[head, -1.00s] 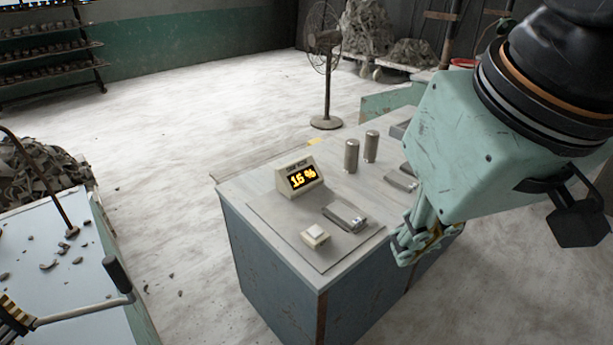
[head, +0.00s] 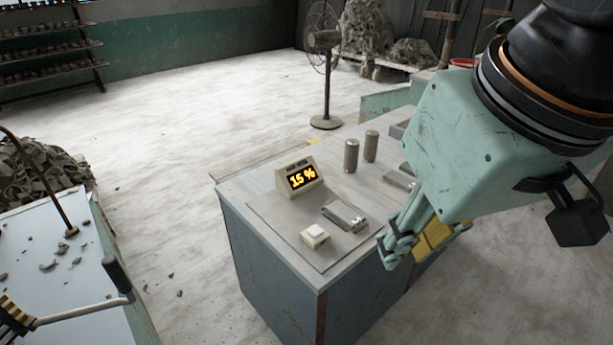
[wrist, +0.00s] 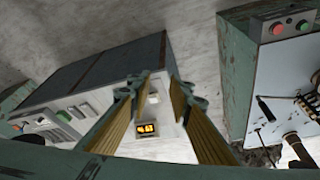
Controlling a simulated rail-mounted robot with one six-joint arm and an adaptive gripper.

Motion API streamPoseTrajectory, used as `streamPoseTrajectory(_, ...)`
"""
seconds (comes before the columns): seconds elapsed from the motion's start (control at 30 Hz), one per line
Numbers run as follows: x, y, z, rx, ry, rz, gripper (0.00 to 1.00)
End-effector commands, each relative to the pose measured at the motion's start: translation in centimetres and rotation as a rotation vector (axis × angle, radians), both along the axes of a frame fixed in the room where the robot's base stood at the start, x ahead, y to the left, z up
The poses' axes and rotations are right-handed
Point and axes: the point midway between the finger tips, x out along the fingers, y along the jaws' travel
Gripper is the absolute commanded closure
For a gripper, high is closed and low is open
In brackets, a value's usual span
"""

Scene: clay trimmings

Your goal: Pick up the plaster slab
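I cannot tell for sure which thing is the plaster slab. A small cream block with a paler top (head: 314,236) lies near the front of the table; it also shows between my fingers in the wrist view (wrist: 154,97). A flat grey piece (head: 345,216) lies just behind it to the right. My gripper (head: 415,246) hangs beside the table's right side in the head view, apart from both pieces. In the wrist view its two yellow-padded fingers (wrist: 157,108) stand well apart, with nothing held between them.
Two grey cylinders (head: 361,151) and more flat grey pieces (head: 401,178) are further back on the table (head: 236,190). A separate bench (head: 75,300) with scraps and a crank is at left.

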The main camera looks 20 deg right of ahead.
Motion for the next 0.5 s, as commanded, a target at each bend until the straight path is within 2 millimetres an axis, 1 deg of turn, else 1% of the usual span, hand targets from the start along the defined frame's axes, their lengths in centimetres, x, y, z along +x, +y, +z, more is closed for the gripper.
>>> streamPoseTrajectory(0.03, 0.0, 0.0, 0.0, 0.0, 0.0, 0.0, 0.76)
streamPoseTrajectory(0.07, 0.0, 0.0, 0.0, 0.0, 0.0, 0.0, 0.74)
streamPoseTrajectory(0.5, 0.0, 0.0, 0.0, 0.0, 0.0, 0.0, 0.34)
